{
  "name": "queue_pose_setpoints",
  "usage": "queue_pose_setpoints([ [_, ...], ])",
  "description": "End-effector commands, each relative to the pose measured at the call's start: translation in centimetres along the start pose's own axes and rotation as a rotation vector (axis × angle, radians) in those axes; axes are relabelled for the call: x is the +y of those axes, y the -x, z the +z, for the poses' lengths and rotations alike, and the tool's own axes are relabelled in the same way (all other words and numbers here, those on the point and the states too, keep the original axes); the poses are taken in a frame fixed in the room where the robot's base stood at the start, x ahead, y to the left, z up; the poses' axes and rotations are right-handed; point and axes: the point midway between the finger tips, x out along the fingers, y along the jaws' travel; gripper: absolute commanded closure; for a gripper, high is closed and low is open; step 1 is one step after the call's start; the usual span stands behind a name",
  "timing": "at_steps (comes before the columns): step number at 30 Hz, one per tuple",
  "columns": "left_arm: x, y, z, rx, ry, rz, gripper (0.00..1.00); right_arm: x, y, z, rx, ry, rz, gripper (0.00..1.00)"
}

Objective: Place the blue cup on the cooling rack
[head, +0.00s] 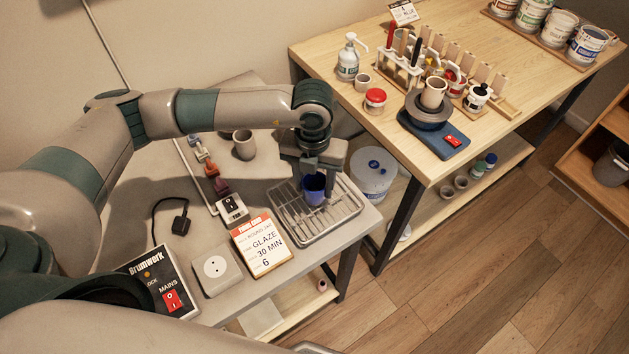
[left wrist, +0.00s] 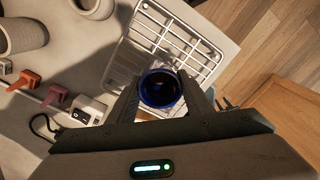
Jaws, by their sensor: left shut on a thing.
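The blue cup (head: 314,188) is upright between the fingers of my left gripper (head: 313,172), which is shut on it. In the left wrist view the blue cup (left wrist: 160,90) shows its open mouth between the two fingers (left wrist: 162,100). The cooling rack (head: 345,212) is a metal wire grid in a tray at the right end of the grey table. The cup is over the rack's middle; I cannot tell whether its base touches the wires. The rack (left wrist: 196,70) shows beyond the cup in the wrist view. My right gripper is not in view.
A glaze card (head: 262,243), a white socket box (head: 215,270) and a switch box (head: 232,208) stand left of the rack. A grey cup (head: 244,145) stands behind. A wooden table (head: 520,50) with pottery things is at the right.

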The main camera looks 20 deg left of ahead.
Motion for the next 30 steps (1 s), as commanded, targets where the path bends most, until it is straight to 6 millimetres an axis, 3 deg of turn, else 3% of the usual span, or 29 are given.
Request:
queue_pose_setpoints([
  [6, 0.0, -0.4, 0.0, 0.0, 0.0, -0.001, 0.79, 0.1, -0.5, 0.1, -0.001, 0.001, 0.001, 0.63],
  [7, 0.0, -0.3, 0.0, 0.0, 0.0, 0.0, 0.49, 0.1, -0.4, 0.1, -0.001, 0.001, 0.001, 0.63],
  [9, 0.0, -0.2, 0.0, 0.0, 0.0, 0.0, 0.35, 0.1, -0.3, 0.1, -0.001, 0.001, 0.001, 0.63],
  [24, 0.0, 0.2, 0.0, -0.001, 0.0, -0.001, 0.35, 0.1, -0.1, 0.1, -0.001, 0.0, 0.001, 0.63],
  [30, 0.0, 2.4, 0.1, -0.004, -0.003, -0.002, 0.35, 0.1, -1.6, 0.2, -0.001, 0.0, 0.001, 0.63],
])
